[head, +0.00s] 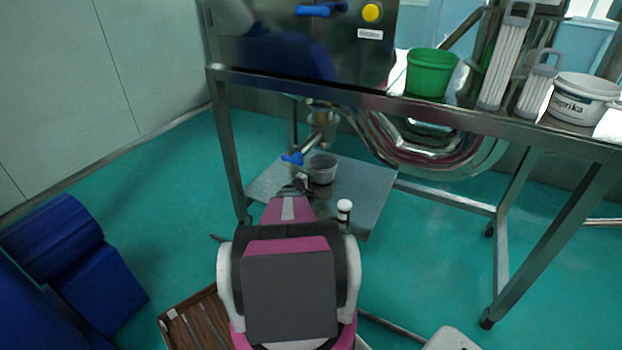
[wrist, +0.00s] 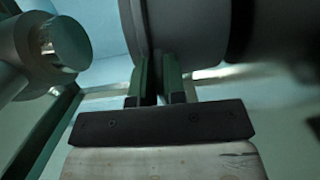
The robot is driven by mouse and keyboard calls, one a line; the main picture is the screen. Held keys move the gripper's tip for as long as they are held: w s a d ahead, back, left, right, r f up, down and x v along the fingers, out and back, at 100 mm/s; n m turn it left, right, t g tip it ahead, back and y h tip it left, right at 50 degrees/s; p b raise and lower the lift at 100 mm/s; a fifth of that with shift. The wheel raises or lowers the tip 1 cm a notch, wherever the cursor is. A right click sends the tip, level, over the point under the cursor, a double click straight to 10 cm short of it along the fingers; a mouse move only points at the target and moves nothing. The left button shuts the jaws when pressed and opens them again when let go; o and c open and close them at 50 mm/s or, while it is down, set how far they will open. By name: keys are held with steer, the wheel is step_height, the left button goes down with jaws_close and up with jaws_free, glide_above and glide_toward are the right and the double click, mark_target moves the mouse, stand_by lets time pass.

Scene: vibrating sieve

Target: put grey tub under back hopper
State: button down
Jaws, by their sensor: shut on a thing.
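The grey tub (head: 322,169) shows in the head view low under the steel frame, above or on the lower metal shelf. In the wrist view the tub (wrist: 188,30) fills the upper middle, close to the camera. My gripper (head: 301,180) is at the near left side of the tub. In the wrist view my gripper (wrist: 162,85) is shut on the tub's wall. A steel outlet pipe (head: 322,128) with a blue-handled valve hangs just above the tub. I cannot tell whether this is the back hopper, or whether the tub touches the shelf.
The lower shelf (head: 365,190) carries a small white-capped bottle (head: 344,209) at its front. Above, the steel table (head: 480,118) holds a green bucket (head: 432,72), a white paprika tub (head: 580,98) and white racks. Blue bins (head: 75,260) stand at left. A wooden pallet (head: 195,325) lies near my base.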

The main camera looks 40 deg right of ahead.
steer(key=shift+f, duration=0.45)
steer(key=c, duration=1.2)
jaws_free()
steer(key=shift+a, duration=0.1)
steer(key=v, duration=1.2)
